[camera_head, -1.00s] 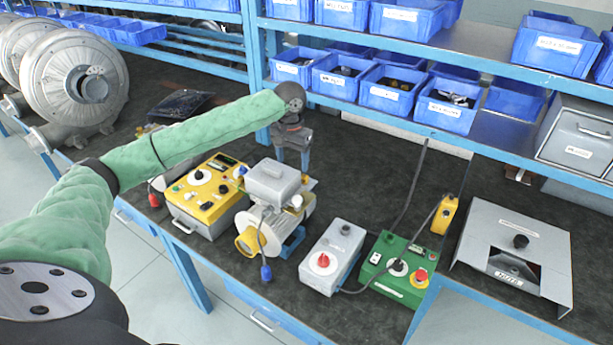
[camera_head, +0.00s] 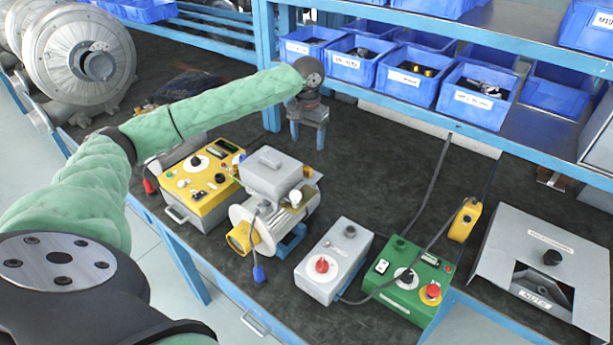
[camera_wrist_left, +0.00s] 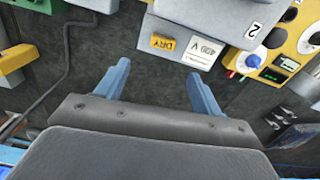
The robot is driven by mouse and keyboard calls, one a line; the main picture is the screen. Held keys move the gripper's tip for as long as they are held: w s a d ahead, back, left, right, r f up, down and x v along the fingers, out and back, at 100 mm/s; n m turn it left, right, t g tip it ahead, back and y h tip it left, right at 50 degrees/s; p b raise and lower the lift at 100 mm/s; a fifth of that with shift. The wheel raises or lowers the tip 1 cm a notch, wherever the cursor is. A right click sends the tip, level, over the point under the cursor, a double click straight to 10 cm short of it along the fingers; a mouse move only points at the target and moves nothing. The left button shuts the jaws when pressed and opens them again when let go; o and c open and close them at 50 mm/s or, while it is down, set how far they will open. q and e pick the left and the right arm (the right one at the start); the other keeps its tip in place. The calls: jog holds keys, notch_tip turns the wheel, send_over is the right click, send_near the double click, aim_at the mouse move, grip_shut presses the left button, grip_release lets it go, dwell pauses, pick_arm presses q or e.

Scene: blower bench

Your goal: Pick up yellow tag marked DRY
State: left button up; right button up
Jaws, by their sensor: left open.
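The yellow tag marked DRY (camera_wrist_left: 168,43) lies on a light grey ledge of the blower motor's housing (camera_wrist_left: 193,50), beside a "400 V" label, in the left wrist view. In the head view the tag's lettering cannot be made out behind the motor's grey terminal box (camera_head: 272,172). My left gripper (camera_head: 308,136) points down over the bench behind the motor. In the left wrist view its two blue fingers (camera_wrist_left: 157,72) are apart with only dark mat between them, and the tag is just beyond the fingertips. My right gripper is not in view.
A yellow test box (camera_head: 200,190) stands left of the motor. A grey box (camera_head: 333,262) with a red knob and a green control box (camera_head: 408,280) stand right, with cables nearby. Blue bins (camera_head: 410,82) fill the shelf behind. Dark mat is clear right of my left gripper.

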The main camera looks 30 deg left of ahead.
aim_at(306, 166)
pick_arm(q)
notch_tip(306, 166, down, 3)
jog(key=shift+f+b, duration=0.1)
jog(key=shift+b, duration=1.05)
jog(key=shift+f, duration=0.25)
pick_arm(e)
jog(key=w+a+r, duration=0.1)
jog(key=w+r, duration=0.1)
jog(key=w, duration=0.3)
pick_arm(q)
notch_tip(306, 166, down, 2)
jog(key=shift+f+p, duration=0.1)
jog(key=shift+p, duration=0.4)
jog(key=shift+a+f+p, duration=0.1)
jog(key=shift+f+p, duration=0.2)
jog(key=shift+p, duration=0.1)
notch_tip(306, 166, down, 4)
jog(key=shift+s+a+r+p, duration=0.15)
jog(key=shift+r+p, duration=0.1)
jog(key=shift+p, duration=0.8)
jog(key=shift+f, duration=0.55)
jog(key=c, duration=1.1)
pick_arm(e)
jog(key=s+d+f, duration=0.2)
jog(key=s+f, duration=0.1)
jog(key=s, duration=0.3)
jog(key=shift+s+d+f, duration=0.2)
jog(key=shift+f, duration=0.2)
